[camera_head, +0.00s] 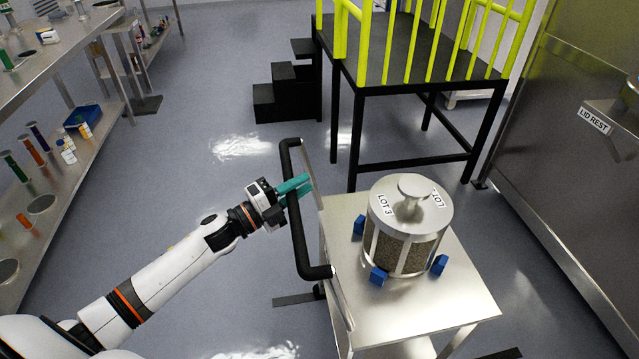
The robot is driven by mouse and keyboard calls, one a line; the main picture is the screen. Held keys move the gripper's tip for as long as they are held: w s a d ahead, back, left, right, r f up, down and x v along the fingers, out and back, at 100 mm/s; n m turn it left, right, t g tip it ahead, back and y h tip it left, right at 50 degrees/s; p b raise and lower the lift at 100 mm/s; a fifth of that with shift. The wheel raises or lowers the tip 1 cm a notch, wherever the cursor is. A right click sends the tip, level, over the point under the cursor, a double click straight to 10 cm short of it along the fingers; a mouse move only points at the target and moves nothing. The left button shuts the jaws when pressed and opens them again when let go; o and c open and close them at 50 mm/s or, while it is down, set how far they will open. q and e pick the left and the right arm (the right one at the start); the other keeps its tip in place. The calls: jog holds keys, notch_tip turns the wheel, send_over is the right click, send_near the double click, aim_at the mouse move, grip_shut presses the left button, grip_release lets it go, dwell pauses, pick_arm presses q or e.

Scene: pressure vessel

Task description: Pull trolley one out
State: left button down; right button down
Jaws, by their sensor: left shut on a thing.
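A steel trolley (448,312) stands at the lower right of the head view. No number on it can be read. It has a black push handle (298,232) on its left side. My left gripper (297,187) has teal fingers and is shut on the handle's upright bar. A round steel canister (401,251) marked LOT 3, with a knob on its lid, stands upright on the trolley top between blue blocks (378,276). The lower part of the trolley is partly out of the frame. My right gripper is not in view.
A black platform (440,85) with yellow rails and steps (285,90) stands behind the trolley. A large steel cabinet marked LID REST (560,130) is close on the right. Steel shelves (70,70) with bottles line the left. Grey floor is clear between shelves and trolley.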

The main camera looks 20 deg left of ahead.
pick_arm(q)
jog(key=s+a, duration=0.5)
jog(key=a, duration=0.3)
jog(key=shift+s+a, duration=0.2)
jog(key=shift+s, duration=0.05)
jog(key=shift+r, duration=0.1)
jog(key=c, duration=1.3)
grip_release()
jog(key=shift+o, duration=0.2)
jog(key=v, duration=1.2)
jog(key=shift+b, duration=0.45)
